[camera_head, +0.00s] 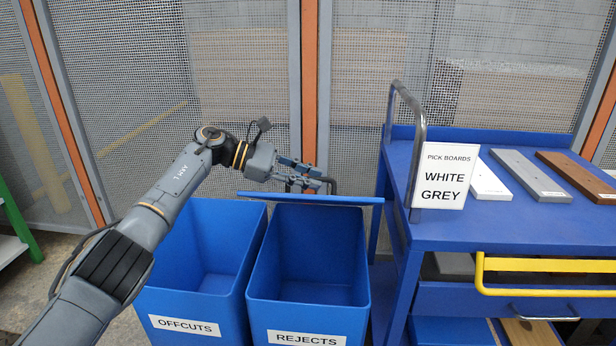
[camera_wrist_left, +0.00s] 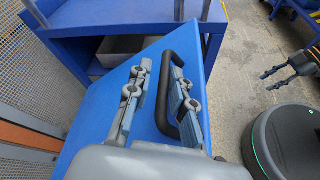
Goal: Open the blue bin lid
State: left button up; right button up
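The blue bin labelled REJECTS (camera_head: 308,318) stands open, and its inside looks empty. Its blue lid (camera_head: 262,196) is raised and shows nearly edge-on above the bin's back part. In the left wrist view the lid (camera_wrist_left: 97,120) is a broad blue panel with a black bar handle (camera_wrist_left: 161,95). My left gripper (camera_head: 308,178) is at the lid's handle side. Its fingers (camera_wrist_left: 160,72) are apart, with the handle bar between them and a gap visible. Whether a finger touches the handle or lid, I cannot tell. My right gripper (camera_wrist_left: 268,80) is open and empty, away from the bin.
An open blue bin labelled OFFCUTS (camera_head: 185,327) stands to the left. A blue cart (camera_head: 450,232) on the right carries a sign (camera_head: 443,180) and white, grey and brown boards. Its yellow drawer handle (camera_head: 545,265) sticks out. A mesh fence (camera_head: 240,60) closes the back.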

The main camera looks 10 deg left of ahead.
pick_arm(q)
jog(key=shift+a+r, duration=0.1)
jog(key=v, duration=1.2)
